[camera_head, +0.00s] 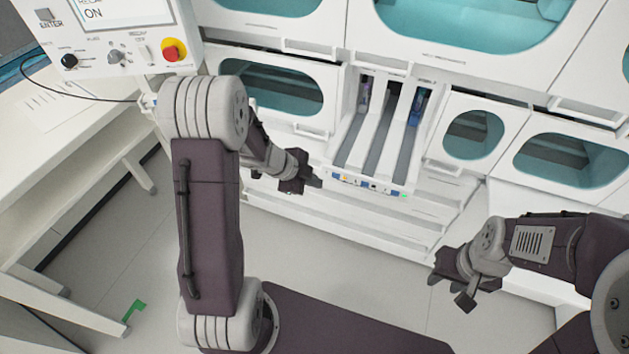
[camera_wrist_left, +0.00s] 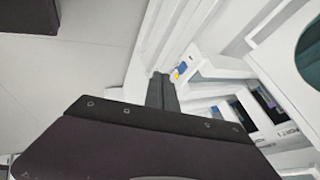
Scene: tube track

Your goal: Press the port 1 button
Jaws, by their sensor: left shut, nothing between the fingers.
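A row of small buttons and blue labels (camera_head: 372,186) runs along the front edge of the white three-lane track unit (camera_head: 340,150). The leftmost one has a yellow mark (camera_head: 345,178); a green light shows at the right end. The labels are too small to read, so I cannot tell which is port 1. My left gripper (camera_head: 317,183) is shut and empty, just left of the row. In the left wrist view its fingers (camera_wrist_left: 162,92) end close to a yellow button (camera_wrist_left: 176,76) beside a blue label; contact cannot be told. My right gripper (camera_head: 449,291) is open and empty, lower right.
A control box (camera_head: 120,35) with a red knob and a screen reading ON stands at the upper left. White cabinets with teal windows (camera_head: 275,88) line the back. A white bench (camera_head: 60,150) is at the left.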

